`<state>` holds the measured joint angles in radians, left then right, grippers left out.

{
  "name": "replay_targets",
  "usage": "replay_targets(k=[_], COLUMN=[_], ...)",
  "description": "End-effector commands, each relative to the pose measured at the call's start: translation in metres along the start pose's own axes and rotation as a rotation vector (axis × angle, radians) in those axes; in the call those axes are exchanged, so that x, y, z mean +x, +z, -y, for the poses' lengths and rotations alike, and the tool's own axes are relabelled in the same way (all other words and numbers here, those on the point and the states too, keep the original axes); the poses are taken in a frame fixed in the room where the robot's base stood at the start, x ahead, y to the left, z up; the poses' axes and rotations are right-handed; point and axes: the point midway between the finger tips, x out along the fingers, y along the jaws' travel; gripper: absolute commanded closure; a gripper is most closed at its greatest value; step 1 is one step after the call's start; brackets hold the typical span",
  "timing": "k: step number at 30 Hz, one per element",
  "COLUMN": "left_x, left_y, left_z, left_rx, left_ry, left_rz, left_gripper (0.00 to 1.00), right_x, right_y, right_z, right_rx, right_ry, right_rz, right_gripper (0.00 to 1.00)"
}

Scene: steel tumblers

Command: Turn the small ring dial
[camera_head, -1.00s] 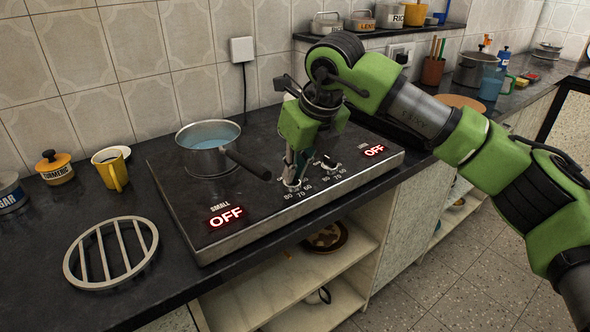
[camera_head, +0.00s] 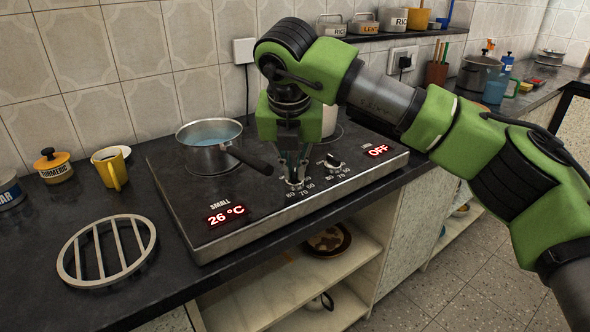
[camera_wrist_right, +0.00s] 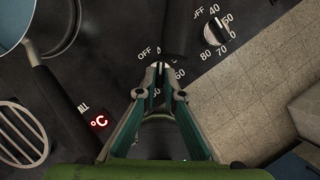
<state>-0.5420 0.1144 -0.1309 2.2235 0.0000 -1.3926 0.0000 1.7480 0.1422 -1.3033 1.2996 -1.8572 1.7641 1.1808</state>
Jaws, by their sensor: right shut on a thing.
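The small ring dial (camera_head: 294,184) sits on the front of the black cooktop (camera_head: 190,235), left of a second dial (camera_head: 333,161). My right gripper (camera_head: 295,172) points down over the small ring dial and is shut on its knob. The right wrist view also shows my right gripper (camera_wrist_right: 160,68) with its fingertips close together at the dial, whose knob is mostly hidden between them. The display marked SMALL (camera_head: 226,215) reads 26 °C in red. The other display (camera_head: 378,151) reads OFF. My left gripper is not in view.
A pan of bluish liquid (camera_head: 209,157) stands on the left ring, its dark handle (camera_head: 250,162) reaching close to my right gripper. A round metal trivet (camera_head: 107,250), a yellow mug (camera_head: 110,168) and a turmeric jar (camera_head: 54,166) stand on the counter at left.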

Motion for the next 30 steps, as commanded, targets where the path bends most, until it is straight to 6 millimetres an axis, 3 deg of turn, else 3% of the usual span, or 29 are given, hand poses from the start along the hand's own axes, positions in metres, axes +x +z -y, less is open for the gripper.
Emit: replay_targets(k=[20, 23, 30], left_x=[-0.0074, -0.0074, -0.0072], left_y=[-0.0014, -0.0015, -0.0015], left_z=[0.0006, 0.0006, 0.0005], left_rx=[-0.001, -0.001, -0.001], left_ry=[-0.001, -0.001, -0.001], left_rz=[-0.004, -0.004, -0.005], left_gripper=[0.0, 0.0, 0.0], right_x=[-0.0003, -0.0002, -0.0001], right_y=[0.0001, 0.0001, 0.0], right_z=[-0.0008, -0.0008, -0.0007], right_rx=[0.069, 0.069, 0.068], right_ry=[-0.028, -0.028, -0.028], right_rz=[-0.001, -0.001, -0.001], right_gripper=[1.0, 0.75, 0.75])
